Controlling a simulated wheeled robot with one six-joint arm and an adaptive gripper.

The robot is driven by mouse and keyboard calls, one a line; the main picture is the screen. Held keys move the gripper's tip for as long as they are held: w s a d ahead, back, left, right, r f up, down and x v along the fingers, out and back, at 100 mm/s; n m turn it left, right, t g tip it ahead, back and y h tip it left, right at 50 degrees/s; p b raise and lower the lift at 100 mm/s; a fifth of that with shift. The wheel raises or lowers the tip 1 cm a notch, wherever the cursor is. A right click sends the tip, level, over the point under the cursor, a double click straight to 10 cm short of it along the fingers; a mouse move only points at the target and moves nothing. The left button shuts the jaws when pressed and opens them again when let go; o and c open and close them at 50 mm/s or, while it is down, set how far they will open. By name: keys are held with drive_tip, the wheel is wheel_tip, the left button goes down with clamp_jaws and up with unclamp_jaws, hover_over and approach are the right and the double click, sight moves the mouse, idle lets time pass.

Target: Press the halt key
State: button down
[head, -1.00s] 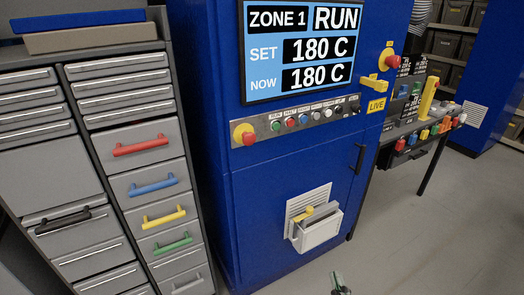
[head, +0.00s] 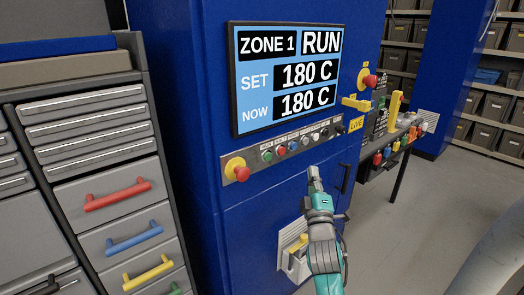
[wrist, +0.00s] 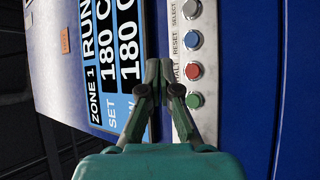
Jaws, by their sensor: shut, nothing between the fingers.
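The halt key is the red button (head: 281,150) on the grey key strip of the blue cabinet, between a green and a blue button. In the wrist view the red button (wrist: 194,70) has a partly hidden label reading "HALT". My gripper (head: 314,176) is in front of the cabinet, below and right of the red button in the head view. In the wrist view my gripper (wrist: 165,70) is shut and empty. Its fingertips appear left of the red button, over the strip's edge by the screen. I cannot tell how far they are from the panel.
The screen (head: 285,75) reads Zone 1, RUN, 180 C set and now. Green (wrist: 195,101), blue (wrist: 194,40) and grey (wrist: 191,9) buttons neighbour the red one. A red mushroom button (head: 238,170) sits at the strip's left end. Drawers (head: 115,195) stand left.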

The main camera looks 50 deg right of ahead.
sight(282, 151)
drive_tip(key=shift+w+d+r, duration=0.35)
drive_tip(key=shift+w+r, duration=0.05)
drive_tip(key=shift+r, duration=0.1)
drive_tip(key=shift+w, duration=0.15)
drive_tip(key=w+d, duration=0.2)
drive_tip(key=w, duration=0.6)
drive_tip(key=shift+w, duration=0.2)
idle(1.3)
drive_tip(key=shift+w, duration=0.3)
drive_tip(key=shift+w+d, duration=0.15)
drive_tip(key=shift+w, duration=0.25)
idle(0.8)
drive_tip(key=shift+s, duration=0.15)
drive_tip(key=shift+s+a, duration=0.2)
drive_tip(key=shift+s, duration=0.45)
